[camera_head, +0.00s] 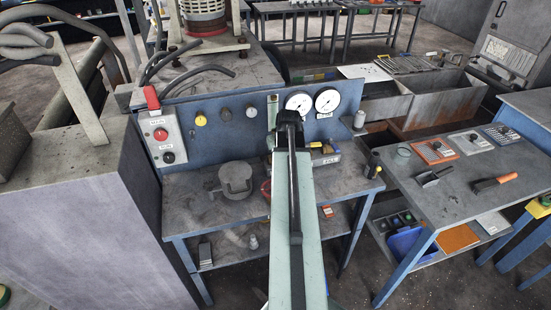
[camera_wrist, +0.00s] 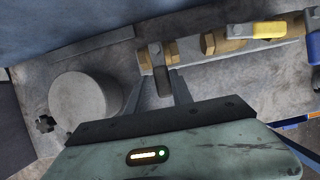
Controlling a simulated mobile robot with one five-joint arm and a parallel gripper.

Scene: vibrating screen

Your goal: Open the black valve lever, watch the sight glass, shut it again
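The black valve lever (camera_wrist: 158,80) points toward me from the left end of a brass valve row (camera_wrist: 207,45) in the wrist view. My gripper (camera_wrist: 158,92) has its two grey fingers apart, one on each side of the lever. I cannot tell whether either finger touches it. In the head view my arm hides the gripper and the lever; the yellow handle of the valve row (camera_head: 327,149) shows to the right of the arm.
A round grey lidded pot (camera_head: 235,180) stands left of my arm on the blue bench; a grey cylinder (camera_wrist: 84,108) shows in the wrist view. The blue panel (camera_head: 215,140) with two gauges (camera_head: 327,101) rises behind. A yellow valve handle (camera_wrist: 268,30) lies right of the lever.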

